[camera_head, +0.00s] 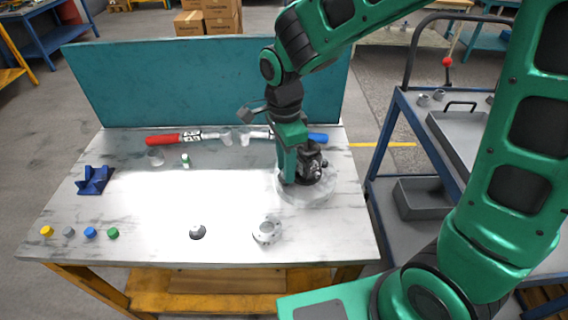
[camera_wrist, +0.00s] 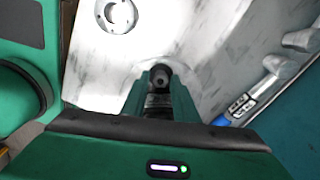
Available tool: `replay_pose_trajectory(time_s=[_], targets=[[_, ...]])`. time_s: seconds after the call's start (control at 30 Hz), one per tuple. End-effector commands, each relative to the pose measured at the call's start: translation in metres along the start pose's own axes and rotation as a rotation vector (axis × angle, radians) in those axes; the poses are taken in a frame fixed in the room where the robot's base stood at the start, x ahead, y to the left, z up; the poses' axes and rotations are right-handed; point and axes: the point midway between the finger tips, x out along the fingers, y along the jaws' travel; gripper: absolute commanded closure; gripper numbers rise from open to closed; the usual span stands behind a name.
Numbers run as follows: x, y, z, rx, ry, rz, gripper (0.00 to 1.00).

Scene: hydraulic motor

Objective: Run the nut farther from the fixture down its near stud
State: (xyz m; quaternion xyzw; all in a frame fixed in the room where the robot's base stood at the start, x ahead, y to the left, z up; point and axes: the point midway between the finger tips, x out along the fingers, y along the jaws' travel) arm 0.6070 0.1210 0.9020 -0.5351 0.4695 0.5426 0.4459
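A round pale fixture base (camera_head: 303,196) sits at the right of the table, with a dark motor body (camera_head: 313,168) upright on it. My gripper (camera_head: 290,180) points down over the base, directly left of the motor body and overlapping it. In the wrist view my gripper (camera_wrist: 159,92) has its two green fingers on either side of a dark round-topped part (camera_wrist: 160,76); I cannot tell whether they touch it. The studs and any nut on them are too small or hidden to make out.
Several coloured small pieces (camera_head: 90,232) line the front left, near a blue holder (camera_head: 94,180). A red-handled tool (camera_head: 165,140) and a blue-handled tool (camera_head: 317,137) lie along the teal panel (camera_head: 180,85).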

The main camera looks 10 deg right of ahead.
Motion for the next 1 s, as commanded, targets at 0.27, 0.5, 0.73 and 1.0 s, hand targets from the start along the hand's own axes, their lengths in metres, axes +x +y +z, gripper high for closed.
replay_pose_trajectory(time_s=[0.27,0.5,0.73,1.0], targets=[[0.0001,0.0,-0.0003,-0.32,0.011,-0.004,0.73],[0.0001,0.0001,-0.0001,-0.528,0.017,-0.007,0.73],[0.0001,0.0,-0.0002,-0.548,0.018,-0.008,0.73],[0.0001,0.0,-0.0003,-0.616,0.02,-0.009,0.73]])
